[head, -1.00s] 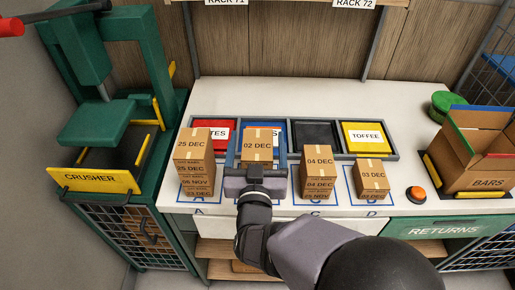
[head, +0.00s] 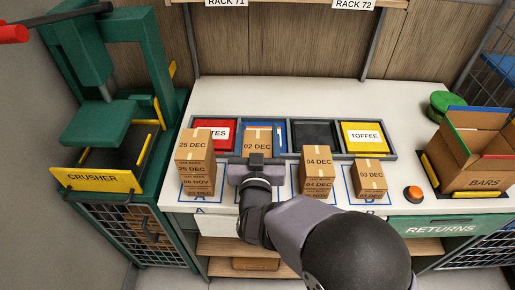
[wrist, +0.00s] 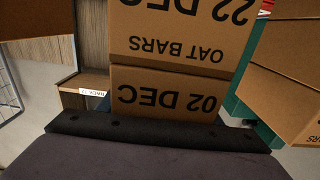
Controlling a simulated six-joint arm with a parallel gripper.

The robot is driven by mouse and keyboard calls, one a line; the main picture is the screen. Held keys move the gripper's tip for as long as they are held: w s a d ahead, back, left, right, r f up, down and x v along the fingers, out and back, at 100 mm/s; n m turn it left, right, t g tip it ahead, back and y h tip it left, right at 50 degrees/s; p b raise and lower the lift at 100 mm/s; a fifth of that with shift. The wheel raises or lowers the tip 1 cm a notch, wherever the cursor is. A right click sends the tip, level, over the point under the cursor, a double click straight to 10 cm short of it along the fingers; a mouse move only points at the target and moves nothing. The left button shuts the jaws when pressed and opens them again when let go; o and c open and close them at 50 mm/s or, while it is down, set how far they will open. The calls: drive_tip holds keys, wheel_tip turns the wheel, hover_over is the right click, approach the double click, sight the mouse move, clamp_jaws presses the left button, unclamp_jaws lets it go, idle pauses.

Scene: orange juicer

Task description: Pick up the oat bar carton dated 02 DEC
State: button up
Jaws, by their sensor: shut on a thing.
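The oat bar carton dated 02 DEC (head: 257,142) is a brown box at the top of the second stack from the left. My gripper (head: 257,164) is at its near side and shut on it, covering part of its front. In the wrist view, the upside-down 02 DEC label of this carton (wrist: 165,97) shows just beyond the dark gripper edge (wrist: 155,128). A carton marked OAT BARS 22 DEC (wrist: 180,30) adjoins it there. I cannot tell whether there is a gap between them. My gripper hides the lower stack in the head view.
A taller stack topped by 25 DEC (head: 194,146) stands close on the left. A 04 DEC stack (head: 317,163) and a 03 DEC carton (head: 369,173) stand on the right. Bins (head: 316,136) line the back. The crusher (head: 95,180) is left; a BARS box (head: 485,165) is right.

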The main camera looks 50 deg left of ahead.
drive_tip(key=shift+r, duration=0.15)
wheel_tip(320, 180, up, 10)
drive_tip(key=shift+f+b, duration=0.1)
drive_tip(key=shift+b, duration=0.65)
drive_tip(key=shift+w, duration=0.1)
